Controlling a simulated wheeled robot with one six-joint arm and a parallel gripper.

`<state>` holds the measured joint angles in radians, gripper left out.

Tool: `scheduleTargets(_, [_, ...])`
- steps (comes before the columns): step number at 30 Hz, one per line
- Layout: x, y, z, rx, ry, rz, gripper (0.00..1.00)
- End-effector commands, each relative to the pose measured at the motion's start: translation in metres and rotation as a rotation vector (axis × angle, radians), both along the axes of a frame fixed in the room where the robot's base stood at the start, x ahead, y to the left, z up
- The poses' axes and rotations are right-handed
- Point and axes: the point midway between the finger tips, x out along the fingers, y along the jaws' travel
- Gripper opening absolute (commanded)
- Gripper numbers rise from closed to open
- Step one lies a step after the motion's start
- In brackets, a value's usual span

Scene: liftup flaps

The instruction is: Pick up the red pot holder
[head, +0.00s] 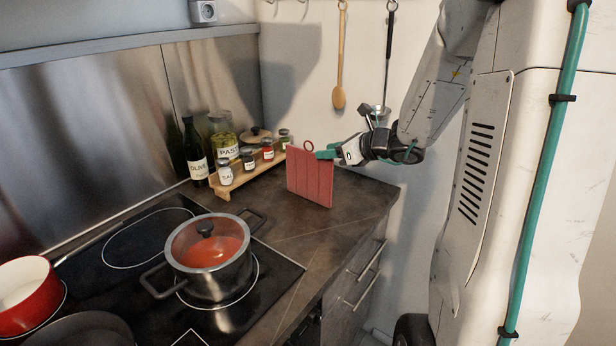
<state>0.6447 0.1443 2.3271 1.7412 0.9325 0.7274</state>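The red pot holder (309,178) is a ribbed square with a small loop at its top left corner. It is upright over the counter to the right of the spice rack. My gripper (327,154) reaches in from the right, with its teal fingertip at the pot holder's upper right edge. It looks shut on that edge. The far finger is hidden. I cannot tell whether the pot holder's lower edge touches the counter.
The spice rack (246,172) with jars and bottles stands close on the left. A lidded pot (210,257) sits on the black cooktop (130,250), with a red pan (28,297) further left. The counter (300,240) in front is clear. Utensils hang on the wall behind.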

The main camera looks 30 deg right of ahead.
Motion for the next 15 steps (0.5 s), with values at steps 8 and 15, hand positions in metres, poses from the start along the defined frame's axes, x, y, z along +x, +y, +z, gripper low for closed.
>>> scheduleTargets(8, [0.033,0.020,-0.013,0.000,0.001,0.005,0.38])
scheduleTargets(15, [0.044,0.023,-0.018,-0.003,0.000,0.003,0.38])
